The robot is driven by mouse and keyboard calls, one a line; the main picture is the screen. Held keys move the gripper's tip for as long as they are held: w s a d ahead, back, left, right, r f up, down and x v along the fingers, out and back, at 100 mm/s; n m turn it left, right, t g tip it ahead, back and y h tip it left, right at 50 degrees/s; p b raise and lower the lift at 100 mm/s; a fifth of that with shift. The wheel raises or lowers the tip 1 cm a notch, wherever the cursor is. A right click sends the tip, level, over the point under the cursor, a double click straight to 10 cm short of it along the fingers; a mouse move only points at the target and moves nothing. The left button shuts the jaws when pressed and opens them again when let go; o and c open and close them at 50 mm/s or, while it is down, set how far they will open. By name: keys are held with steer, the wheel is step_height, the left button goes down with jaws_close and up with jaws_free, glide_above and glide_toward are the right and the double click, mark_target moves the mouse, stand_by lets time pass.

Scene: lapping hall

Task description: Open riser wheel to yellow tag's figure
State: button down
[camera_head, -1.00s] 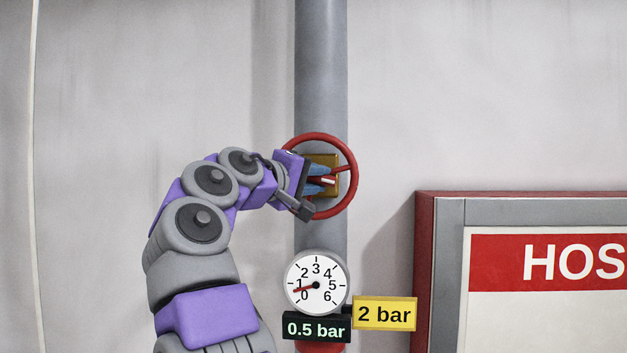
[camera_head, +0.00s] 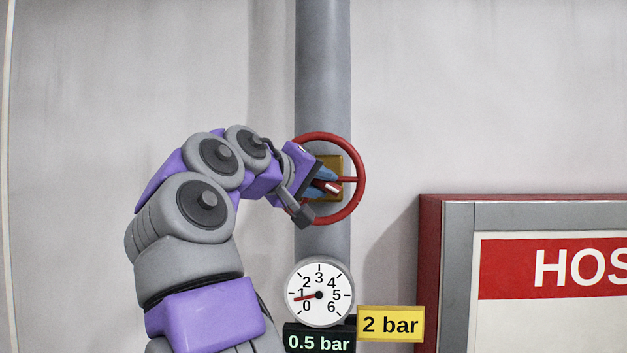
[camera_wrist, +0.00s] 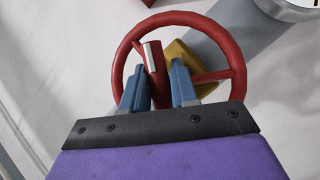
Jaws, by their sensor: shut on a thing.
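The red riser wheel (camera_head: 360,180) is mounted on the grey vertical pipe (camera_head: 322,60), with a yellow-brown block (camera_head: 335,162) behind its middle. My gripper (camera_head: 325,186) is shut on a red part of the wheel, which has a pale stripe. In the wrist view, the blue fingers of my gripper (camera_wrist: 158,88) sit on either side of that part, inside the rim of the wheel (camera_wrist: 238,62). The round gauge (camera_head: 319,292) below has its red needle near 1. The black display (camera_head: 318,341) reads 0.5 bar. The yellow tag (camera_head: 390,324) reads 2 bar.
A red cabinet (camera_head: 430,270) with a grey frame and a sign starting "HOS" stands at the right. The wall (camera_head: 480,90) above it is bare. My arm covers part of the wall at the left.

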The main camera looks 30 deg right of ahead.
steer(key=shift+w+f+m+y+p, duration=0.1)
steer(key=shift+f+m+y+p, duration=0.4)
steer(key=shift+m+y+p, duration=0.15)
steer(key=shift+f+m, duration=0.1)
steer(key=shift+m, duration=0.15)
steer(key=c, duration=1.2)
jaws_free()
steer(key=shift+c, duration=0.2)
steer(key=shift+r, duration=0.25)
steer(key=shift+r, duration=0.1)
